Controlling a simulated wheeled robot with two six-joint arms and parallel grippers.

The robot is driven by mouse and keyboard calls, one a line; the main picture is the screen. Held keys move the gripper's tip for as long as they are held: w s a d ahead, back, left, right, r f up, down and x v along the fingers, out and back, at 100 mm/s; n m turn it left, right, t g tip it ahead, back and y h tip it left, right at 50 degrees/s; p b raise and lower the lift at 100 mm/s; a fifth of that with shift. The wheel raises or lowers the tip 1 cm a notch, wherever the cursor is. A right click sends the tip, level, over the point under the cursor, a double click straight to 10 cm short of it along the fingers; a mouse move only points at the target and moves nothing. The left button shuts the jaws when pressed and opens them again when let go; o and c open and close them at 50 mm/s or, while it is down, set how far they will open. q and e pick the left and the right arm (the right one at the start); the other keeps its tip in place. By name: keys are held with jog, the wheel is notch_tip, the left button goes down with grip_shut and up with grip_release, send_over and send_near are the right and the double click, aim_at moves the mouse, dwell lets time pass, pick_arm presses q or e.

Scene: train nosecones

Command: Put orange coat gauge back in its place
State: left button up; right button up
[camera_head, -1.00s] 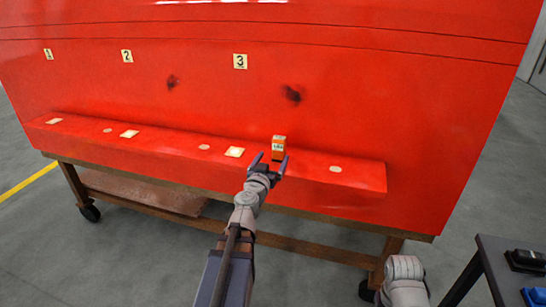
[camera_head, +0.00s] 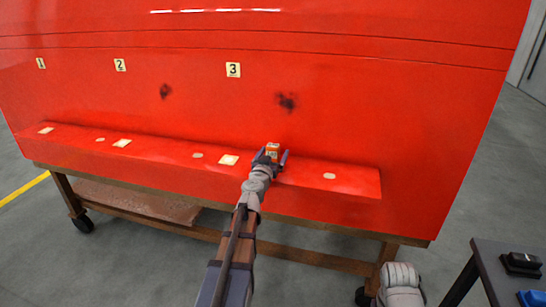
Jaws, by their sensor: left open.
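The orange coat gauge (camera_head: 272,148) stands upright on the ledge of the red nosecone (camera_head: 160,146), below and right of the number 3 label. My left gripper (camera_head: 271,158) is open, with one finger on each side of the gauge. The gripper hides the gauge's lower part, and I cannot tell whether the fingers touch it. Part of my right arm (camera_head: 400,285) shows at the bottom right; its gripper is out of view.
Pale square and round marks lie along the ledge, such as a square one (camera_head: 228,160) left of the gauge. The nosecone rests on a wheeled wooden cart (camera_head: 300,262). A dark table (camera_head: 495,262) at the lower right bears a black item (camera_head: 522,264) and a blue item (camera_head: 533,298).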

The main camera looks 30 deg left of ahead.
pick_arm(q)
jog(key=shift+x, duration=1.25)
jog(key=shift+c, duration=0.3)
grip_shut()
